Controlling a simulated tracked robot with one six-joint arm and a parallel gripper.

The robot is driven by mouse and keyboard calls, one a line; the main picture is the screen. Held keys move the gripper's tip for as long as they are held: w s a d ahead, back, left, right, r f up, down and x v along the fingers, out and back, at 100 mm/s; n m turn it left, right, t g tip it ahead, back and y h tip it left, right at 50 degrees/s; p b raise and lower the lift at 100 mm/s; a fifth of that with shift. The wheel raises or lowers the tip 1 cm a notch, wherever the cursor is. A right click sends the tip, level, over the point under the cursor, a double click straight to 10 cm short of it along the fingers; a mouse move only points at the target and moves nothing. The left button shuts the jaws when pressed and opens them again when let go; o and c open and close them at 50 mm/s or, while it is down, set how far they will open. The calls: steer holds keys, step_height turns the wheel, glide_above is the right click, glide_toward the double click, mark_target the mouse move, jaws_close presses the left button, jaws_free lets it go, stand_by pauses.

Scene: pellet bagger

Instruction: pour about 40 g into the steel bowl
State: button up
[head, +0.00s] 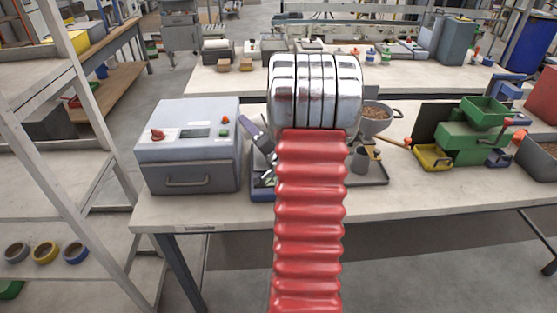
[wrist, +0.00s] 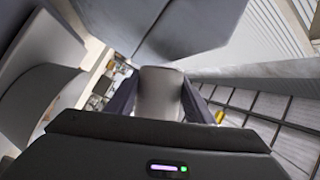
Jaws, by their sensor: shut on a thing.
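In the wrist view, my gripper (wrist: 158,88) has its two dark fingers closed on a light grey, smooth, rounded object (wrist: 160,100). I see only part of that object and cannot tell how full it is. In the head view, my arm hides most of the gripper and the held object. A grey bowl-shaped vessel (head: 375,125) with brown pellets in it shows just right of my arm. I cannot tell whether it is the steel bowl. A blue device (head: 262,189) on the bench is partly hidden behind my arm, on its left.
A grey machine (head: 188,155) with red and green buttons stands left on the bench. A small grey cup (head: 359,160) stands right of my arm on a dark tray (head: 374,178). A green machine (head: 470,145) stands further right. The bench front (head: 430,195) is clear.

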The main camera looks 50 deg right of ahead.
steer(key=shift+r+n, duration=0.5)
steer(key=shift+r, duration=0.1)
steer(key=r+n+g, duration=0.1)
steer(key=n+g, duration=0.1)
steer(key=shift+n+b, duration=0.3)
steer(key=shift+b, duration=0.1)
steer(key=shift+w+a+r+n+g+b, duration=0.1)
steer(key=shift+r+n+g+b, duration=0.3)
steer(key=shift+n, duration=0.3)
steer(key=shift+w+a+r+n+g+b, duration=0.3)
steer(key=shift+w+a+r+n+g, duration=0.15)
steer(key=shift+n, duration=0.25)
steer(key=shift+w+a+r+n+g+b, duration=0.35)
steer(key=shift+w+n, duration=0.1)
steer(key=shift+n, duration=0.25)
steer(key=shift+w+a+r+n+g+h+b, duration=0.2)
steer(key=shift+w+a+r+n+g+b, duration=0.15)
steer(key=shift+n, duration=0.2)
steer(key=shift+w+a+r+n+g+h+b, duration=0.25)
steer(key=shift+r+n+g+b, duration=0.1)
steer(key=shift+n+g+b, duration=0.15)
steer(key=shift+o, duration=0.2)
step_height(320, 180, up, 7)
